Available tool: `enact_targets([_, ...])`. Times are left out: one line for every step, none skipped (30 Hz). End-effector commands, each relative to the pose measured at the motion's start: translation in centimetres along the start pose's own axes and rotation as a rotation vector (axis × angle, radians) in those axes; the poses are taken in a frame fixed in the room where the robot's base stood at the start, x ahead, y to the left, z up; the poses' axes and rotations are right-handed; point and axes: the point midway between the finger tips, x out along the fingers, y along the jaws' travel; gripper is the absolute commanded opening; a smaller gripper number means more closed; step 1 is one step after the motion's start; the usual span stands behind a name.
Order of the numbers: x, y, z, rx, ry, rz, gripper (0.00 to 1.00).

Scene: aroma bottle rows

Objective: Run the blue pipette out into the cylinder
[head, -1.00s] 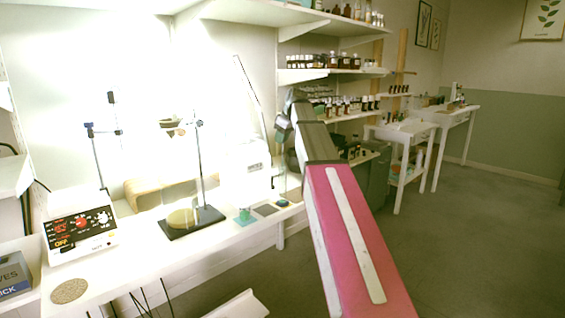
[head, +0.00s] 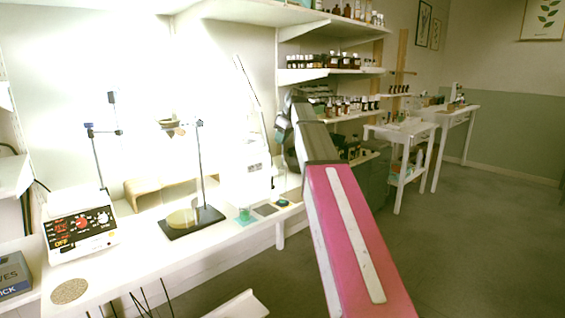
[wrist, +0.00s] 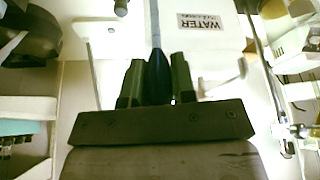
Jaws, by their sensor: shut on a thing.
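In the wrist view my gripper (wrist: 156,82) is shut on the blue pipette (wrist: 157,72). Its dark blue part sits between the two green fingers, and a thin pale stem (wrist: 153,22) runs on away from them to the picture's top edge. The pipette's tip is out of the frame. In the head view the arm hides my gripper. I cannot clearly make out the cylinder; a small green item (head: 245,215) on the bright bench may be its base, but glare washes out what is above it.
A white box marked WATER (wrist: 203,22) shows beyond the fingers. Shelves of bottles (head: 340,62) are behind the arm.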

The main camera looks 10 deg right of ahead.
Motion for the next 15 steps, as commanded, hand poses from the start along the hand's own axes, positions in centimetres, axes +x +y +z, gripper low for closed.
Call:
enact_targets([-0.1, 0.0, 0.0, 0.000, 0.000, 0.000, 0.19])
enact_targets([-0.1, 0.0, -0.1, 0.000, 0.000, 0.000, 0.19])
enact_targets([-0.2, 0.0, -0.1, 0.000, 0.000, 0.000, 0.19])
enact_targets([-0.3, 0.0, -0.2, 0.000, 0.000, 0.001, 0.19])
enact_targets([-0.5, 0.0, -0.2, 0.000, 0.001, 0.001, 0.19])
enact_targets([-0.7, 0.1, -0.3, 0.000, 0.001, 0.001, 0.19])
enact_targets([-0.9, 0.1, -0.4, 0.000, 0.001, 0.001, 0.19])
enact_targets([-1.1, 0.1, -0.5, -0.001, 0.001, 0.001, 0.19])
enact_targets([-1.3, 0.1, -0.6, -0.001, 0.001, 0.001, 0.19])
enact_targets([-1.5, 0.1, -0.7, -0.001, 0.001, 0.001, 0.19])
enact_targets([-1.7, 0.1, -0.8, -0.001, 0.001, 0.001, 0.19])
enact_targets([-1.9, 0.0, -0.8, -0.001, 0.001, 0.001, 0.19])
enact_targets([-2.1, 0.1, -0.9, 0.000, 0.000, 0.000, 0.19])
enact_targets([-2.3, 0.1, -1.0, 0.000, 0.000, 0.000, 0.19])
enact_targets([-2.5, 0.1, -1.1, 0.000, 0.000, 0.000, 0.19])
